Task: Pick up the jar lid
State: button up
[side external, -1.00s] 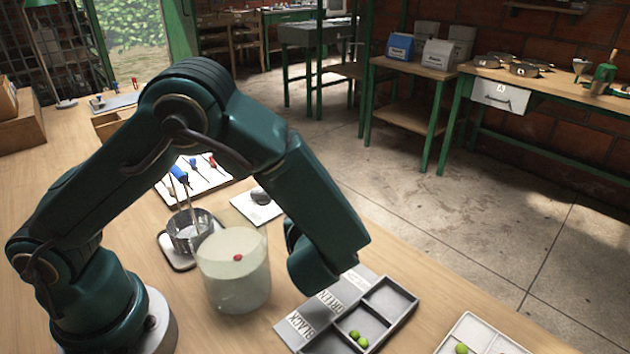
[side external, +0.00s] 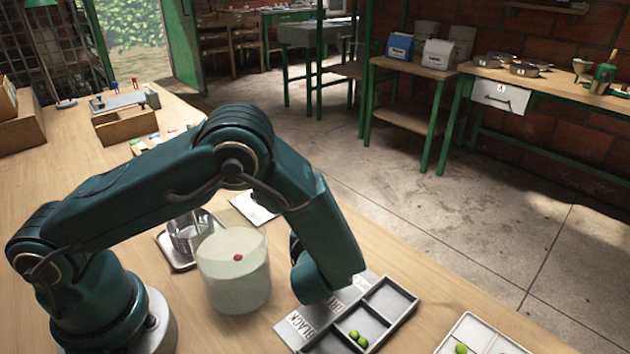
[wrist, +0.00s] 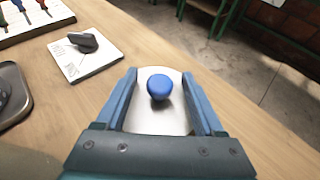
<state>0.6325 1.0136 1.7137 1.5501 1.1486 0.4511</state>
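The jar lid (wrist: 160,118) looks like a pale metal disc with a round blue knob (wrist: 159,87) on top. In the wrist view it lies between and below the blue fingers of my gripper (wrist: 163,85). The gripper is open, with a clear gap on each side of the knob. I cannot tell whether the fingers touch the disc's edge. In the side view my arm hides the lid and the fingertips. A wide translucent jar (side external: 233,285) with a small red thing in it stands left of my gripper.
A black sorting tray (side external: 390,295) with green fruits lies near my gripper, and a white tray (side external: 478,335) is at lower right. A white card (wrist: 90,62) with a dark object lies at upper left in the wrist view. A metal pot (side external: 187,232) stands behind the jar.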

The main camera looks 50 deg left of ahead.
grip_shut()
jog(key=shift+r, duration=0.2)
